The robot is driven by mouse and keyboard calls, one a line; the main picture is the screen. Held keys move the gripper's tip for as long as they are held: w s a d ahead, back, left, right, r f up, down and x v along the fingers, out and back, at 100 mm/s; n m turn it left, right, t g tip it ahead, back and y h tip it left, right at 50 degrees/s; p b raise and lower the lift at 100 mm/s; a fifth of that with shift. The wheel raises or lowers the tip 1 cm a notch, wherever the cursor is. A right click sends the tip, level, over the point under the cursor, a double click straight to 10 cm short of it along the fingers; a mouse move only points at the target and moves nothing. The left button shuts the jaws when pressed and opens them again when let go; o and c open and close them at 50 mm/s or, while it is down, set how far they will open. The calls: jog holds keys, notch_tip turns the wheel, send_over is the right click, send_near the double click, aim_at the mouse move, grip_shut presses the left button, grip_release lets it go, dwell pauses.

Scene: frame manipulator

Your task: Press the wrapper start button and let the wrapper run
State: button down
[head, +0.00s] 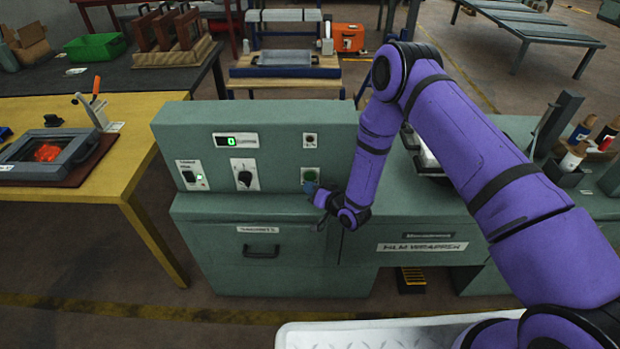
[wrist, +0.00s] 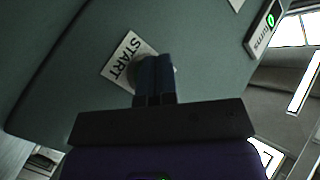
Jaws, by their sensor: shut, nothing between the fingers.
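The panel's counter display (head: 231,141) shows a green 0. The film wrapper body (head: 420,246) extends right, partly hidden by my arm.
A yellow table (head: 110,108) with a framed tray (head: 45,155) stands at left.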

jog(key=shift+w, duration=0.1)
jog(key=shift+w, duration=0.3)
